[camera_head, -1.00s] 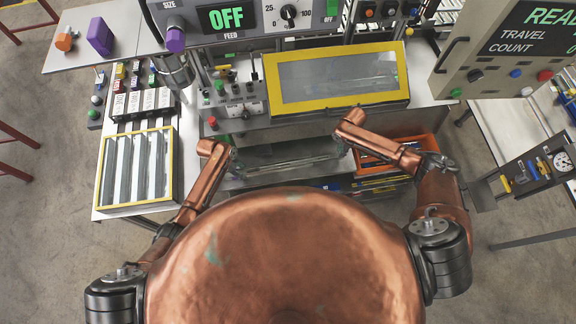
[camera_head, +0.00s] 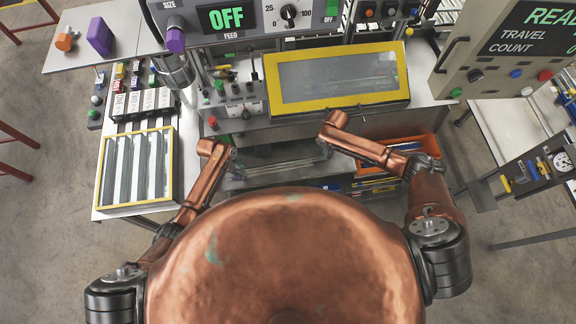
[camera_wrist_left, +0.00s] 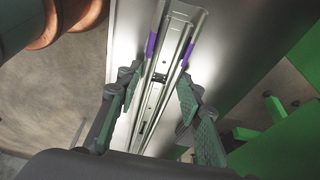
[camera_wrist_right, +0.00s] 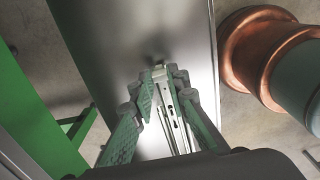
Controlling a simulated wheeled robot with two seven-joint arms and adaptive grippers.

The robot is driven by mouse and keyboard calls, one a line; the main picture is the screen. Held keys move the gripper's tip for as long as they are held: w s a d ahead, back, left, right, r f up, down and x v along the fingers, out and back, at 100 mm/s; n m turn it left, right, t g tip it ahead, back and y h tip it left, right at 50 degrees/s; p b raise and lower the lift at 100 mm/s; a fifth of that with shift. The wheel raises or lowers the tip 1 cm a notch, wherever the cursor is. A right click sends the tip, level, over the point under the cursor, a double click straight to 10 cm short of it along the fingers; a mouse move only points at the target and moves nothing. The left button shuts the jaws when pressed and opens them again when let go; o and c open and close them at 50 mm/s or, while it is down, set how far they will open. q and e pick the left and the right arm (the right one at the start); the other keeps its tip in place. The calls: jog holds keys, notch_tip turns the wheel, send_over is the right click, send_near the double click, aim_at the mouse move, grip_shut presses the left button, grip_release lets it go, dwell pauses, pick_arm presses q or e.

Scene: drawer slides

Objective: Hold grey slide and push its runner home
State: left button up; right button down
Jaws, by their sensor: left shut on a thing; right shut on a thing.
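The grey metal slide (camera_head: 278,168) lies left to right between my grippers above the front of the bench in the head view. In the left wrist view the slide (camera_wrist_left: 158,70) has purple marks on both rails and runs between the green fingers. My left gripper (camera_wrist_left: 159,76) is shut on it. In the right wrist view the narrower runner (camera_wrist_right: 172,118) lies between the fingers, its end near their tips. My right gripper (camera_wrist_right: 163,76) is shut on the runner. The head view is too small to tell how far the runner sticks out.
A yellow-framed window box (camera_head: 270,95) stands behind the slide. A yellow-framed tray of channels (camera_head: 100,190) is at the left. An orange bin (camera_head: 432,143) stands right of my right gripper. A control box (camera_head: 238,110) with knobs sits behind my left gripper.

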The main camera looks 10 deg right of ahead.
pick_arm(q)
jog(key=shift+d, duration=0.2)
pick_arm(e)
jog(key=shift+s+a, duration=0.1)
jog(key=shift+a, duration=4)
jog(key=c, duration=2.3)
grip_release()
pick_arm(q)
jog(key=shift+a, duration=0.1)
pick_arm(e)
jog(key=o, duration=0.3)
jog(key=shift+d, duration=0.1)
jog(key=shift+r, duration=0.25)
pick_arm(q)
jog(key=shift+a, duration=0.15)
pick_arm(e)
jog(key=shift+r, duration=2.75)
jog(key=shift+r, duration=0.1)
notch_tip(320, 180, up, 12)
send_over(309, 160)
pick_arm(q)
jog(key=o, duration=1.4)
